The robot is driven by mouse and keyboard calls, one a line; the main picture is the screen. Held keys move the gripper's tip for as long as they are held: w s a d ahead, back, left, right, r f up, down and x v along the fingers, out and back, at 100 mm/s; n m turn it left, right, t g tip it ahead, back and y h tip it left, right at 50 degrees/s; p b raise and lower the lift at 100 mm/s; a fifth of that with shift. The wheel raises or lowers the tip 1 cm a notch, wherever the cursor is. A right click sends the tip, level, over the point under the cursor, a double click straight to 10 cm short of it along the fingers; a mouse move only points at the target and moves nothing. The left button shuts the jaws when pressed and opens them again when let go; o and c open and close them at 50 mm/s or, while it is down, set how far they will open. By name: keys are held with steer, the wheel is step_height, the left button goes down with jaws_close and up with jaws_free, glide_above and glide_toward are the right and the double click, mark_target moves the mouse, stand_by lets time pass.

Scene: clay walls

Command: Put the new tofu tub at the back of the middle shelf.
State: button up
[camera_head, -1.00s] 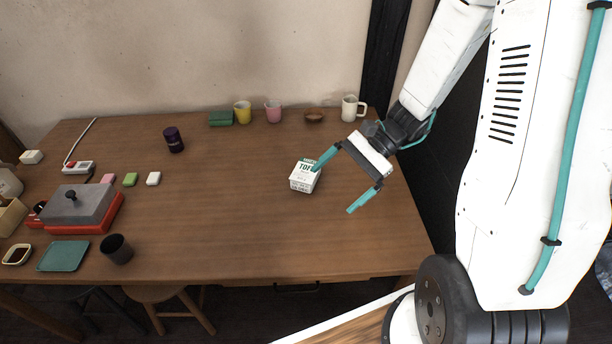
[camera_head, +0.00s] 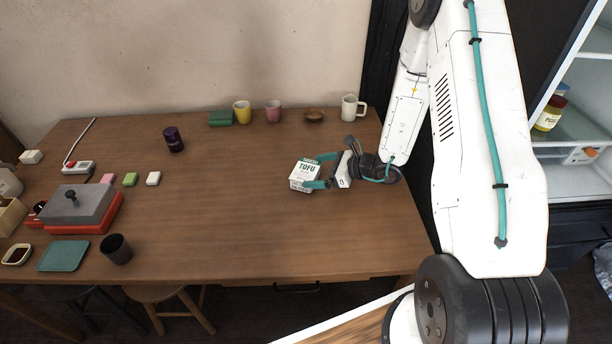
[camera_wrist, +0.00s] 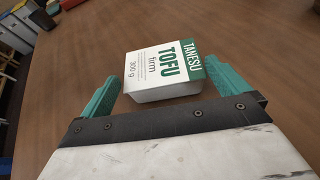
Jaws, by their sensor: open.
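The tofu tub (camera_head: 304,175) is white with a green-and-white label. It sits on the wooden table, right of the middle. My gripper (camera_head: 316,171) is low over the table at the tub's right side, its teal fingers open and pointing left towards it. In the wrist view the tub (camera_wrist: 163,73) lies ahead, its near part reaching between the tips of the open fingers (camera_wrist: 160,82); I cannot tell whether either finger touches it. At the right edge of the head view, an open fridge shows a shelf (camera_head: 580,125) with a yellow jar (camera_head: 549,113) on it.
The wooden table (camera_head: 235,220) is clear around the tub. Along its back stand a yellow cup (camera_head: 242,112), a pink cup (camera_head: 273,111), a brown bowl (camera_head: 314,115) and a white mug (camera_head: 351,107). A grey-lidded red grill (camera_head: 80,207) stands at the left.

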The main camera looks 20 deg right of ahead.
mark_target(307, 171)
steer(key=x, duration=0.6)
steer(key=shift+w+f, duration=0.15)
steer(key=shift+w, duration=0.05)
steer(key=c, duration=1)
